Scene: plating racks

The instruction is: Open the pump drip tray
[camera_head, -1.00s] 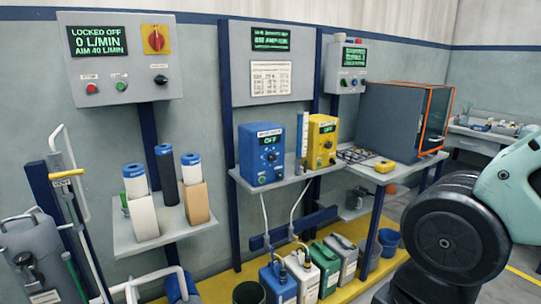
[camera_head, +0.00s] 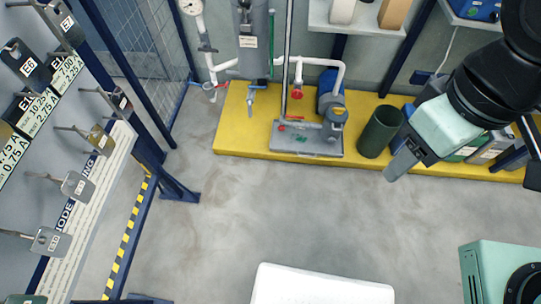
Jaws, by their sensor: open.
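The blue pump (camera_head: 329,103) stands on the yellow plinth, near the back wall. A flat grey tray (camera_head: 330,151) lies beneath the pump and its pipework, at the plinth's front edge; I take it to be the drip tray. Small red parts show above its left side. I cannot make out a handle or a gap. My gripper (camera_head: 393,174) is open and empty, pointing down, to the right of the tray and apart from it. It hangs in front of the plinth, just right of a dark green bin.
The dark green bin (camera_head: 380,132) stands on the yellow plinth (camera_head: 235,135) between pump and gripper. Pipes and a grey column (camera_head: 253,45) rise behind the tray. A tag rack (camera_head: 85,215) fills the left.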

